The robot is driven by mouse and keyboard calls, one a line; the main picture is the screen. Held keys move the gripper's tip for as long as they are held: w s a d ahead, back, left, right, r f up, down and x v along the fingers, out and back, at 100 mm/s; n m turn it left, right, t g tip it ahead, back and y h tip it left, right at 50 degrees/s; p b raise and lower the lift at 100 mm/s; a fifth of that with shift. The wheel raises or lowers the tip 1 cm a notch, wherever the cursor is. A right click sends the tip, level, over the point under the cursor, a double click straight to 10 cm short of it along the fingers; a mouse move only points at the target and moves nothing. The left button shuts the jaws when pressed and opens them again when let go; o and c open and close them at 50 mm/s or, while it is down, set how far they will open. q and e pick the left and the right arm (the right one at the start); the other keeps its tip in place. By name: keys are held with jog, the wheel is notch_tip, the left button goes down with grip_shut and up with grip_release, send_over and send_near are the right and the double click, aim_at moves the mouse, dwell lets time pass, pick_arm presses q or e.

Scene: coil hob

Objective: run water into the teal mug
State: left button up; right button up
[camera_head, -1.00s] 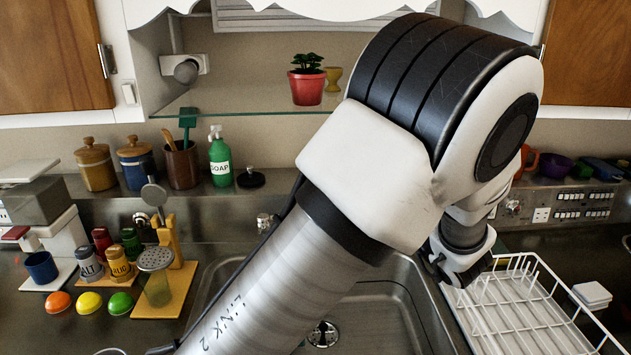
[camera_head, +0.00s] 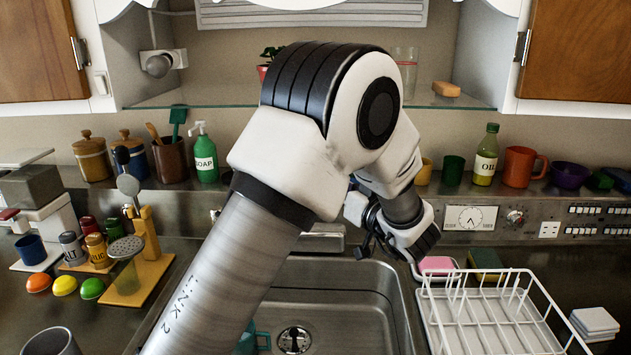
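A teal mug (camera_head: 247,338) is in the left part of the sink basin (camera_head: 350,300) at the bottom of the view. My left arm covers most of it; a bit of its body and its handle show. My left gripper (camera_head: 392,250) is over the back right of the basin, above and to the right of the mug and apart from it. Its fingers are small, dark and partly hidden, so I cannot tell their opening. A metal fitting (camera_head: 325,238), perhaps the tap's base, shows behind the sink; my arm hides its surroundings. My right gripper is not in view.
A white dish rack (camera_head: 490,310) stands right of the sink, with a pink sponge (camera_head: 437,265) behind it. Left are a yellow stand (camera_head: 140,270), several jars and a grey cup (camera_head: 50,343). A soap bottle (camera_head: 205,155) and an orange mug (camera_head: 522,166) stand on the back ledge.

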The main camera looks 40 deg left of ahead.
pick_arm(q)
jog(key=a, duration=0.3)
jog(key=a+p, duration=0.1)
jog(key=shift+s+a+r, duration=0.15)
jog(key=shift+s+r, duration=0.1)
jog(key=shift+s, duration=0.1)
jog(key=a, duration=0.1)
jog(key=w+a, duration=0.2)
jog(key=shift+a+f+p, duration=0.25)
jog(key=shift+a+p, duration=0.05)
jog(key=shift+a, duration=0.2)
jog(key=shift+s+r, duration=0.1)
jog(key=shift+s, duration=0.15)
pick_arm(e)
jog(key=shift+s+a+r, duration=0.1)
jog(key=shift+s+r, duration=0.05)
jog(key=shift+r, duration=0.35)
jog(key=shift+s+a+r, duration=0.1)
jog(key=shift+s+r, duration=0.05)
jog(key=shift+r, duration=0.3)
pick_arm(q)
jog(key=shift+w+d, duration=0.1)
grip_shut()
